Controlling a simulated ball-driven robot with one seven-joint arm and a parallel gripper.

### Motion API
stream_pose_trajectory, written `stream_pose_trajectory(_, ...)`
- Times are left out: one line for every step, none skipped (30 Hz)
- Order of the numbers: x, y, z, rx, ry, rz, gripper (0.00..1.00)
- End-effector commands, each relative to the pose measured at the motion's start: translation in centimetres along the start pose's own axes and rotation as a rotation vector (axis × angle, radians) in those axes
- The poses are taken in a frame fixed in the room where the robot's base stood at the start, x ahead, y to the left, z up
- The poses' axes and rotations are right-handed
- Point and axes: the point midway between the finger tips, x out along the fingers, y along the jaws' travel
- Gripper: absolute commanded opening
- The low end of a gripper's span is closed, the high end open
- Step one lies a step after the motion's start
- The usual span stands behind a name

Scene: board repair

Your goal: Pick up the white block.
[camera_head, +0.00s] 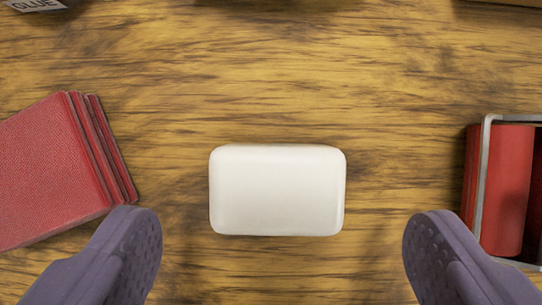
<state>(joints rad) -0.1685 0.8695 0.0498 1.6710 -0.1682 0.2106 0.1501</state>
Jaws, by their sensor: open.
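The white block (277,190) lies flat on the wooden table in the middle of the head camera view. It is a rounded rectangle, longer from left to right. My gripper (282,240) is open and empty. Its two purple-grey padded fingers come in from the lower left and lower right corners. The fingertips are wide apart, with the block centred between them and a clear gap on each side. I cannot tell how high the fingers are above the table.
A stack of red sheets (50,170) lies at the left, close to my left fingertip. A grey-framed holder (484,165) with a red piece (510,190) stands at the right edge. A box marked GLUE (36,5) shows at the top left. The wood (280,80) beyond the block is clear.

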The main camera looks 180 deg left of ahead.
Motion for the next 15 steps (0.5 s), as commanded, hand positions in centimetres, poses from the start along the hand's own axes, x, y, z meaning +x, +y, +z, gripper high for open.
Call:
stream_pose_trajectory(1.3, -0.1, 0.6, 0.0, -0.003, 0.0, 0.94)
stream_pose_trajectory(1.9, -0.2, 0.8, 0.0, -0.003, 0.0, 0.94)
stream_pose_trajectory(2.5, -0.2, 0.9, 0.001, -0.003, 0.0, 0.94)
stream_pose_trajectory(3.0, -0.2, 0.8, 0.001, -0.003, 0.0, 0.94)
stream_pose_trajectory(3.4, -0.2, 0.8, 0.001, -0.002, 0.0, 0.94)
stream_pose_trajectory(3.8, -0.2, 0.7, 0.001, -0.002, -0.001, 0.94)
stream_pose_trajectory(3.9, -0.2, 0.7, 0.001, -0.002, -0.001, 0.94)
stream_pose_trajectory(3.9, -0.2, 0.7, 0.001, -0.001, -0.001, 0.94)
stream_pose_trajectory(3.9, -0.2, 0.6, 0.001, -0.001, -0.001, 0.94)
stream_pose_trajectory(3.8, -0.2, 0.6, 0.001, -0.001, -0.001, 0.94)
stream_pose_trajectory(3.8, -0.2, 0.6, 0.001, -0.001, -0.001, 0.94)
stream_pose_trajectory(3.8, -0.2, 0.6, 0.001, -0.001, -0.001, 0.94)
stream_pose_trajectory(3.7, -0.2, 0.6, 0.001, -0.001, -0.001, 0.94)
stream_pose_trajectory(3.7, -0.2, 0.6, 0.001, -0.001, -0.001, 0.87)
stream_pose_trajectory(3.7, -0.2, 0.6, 0.001, -0.001, -0.001, 0.78)
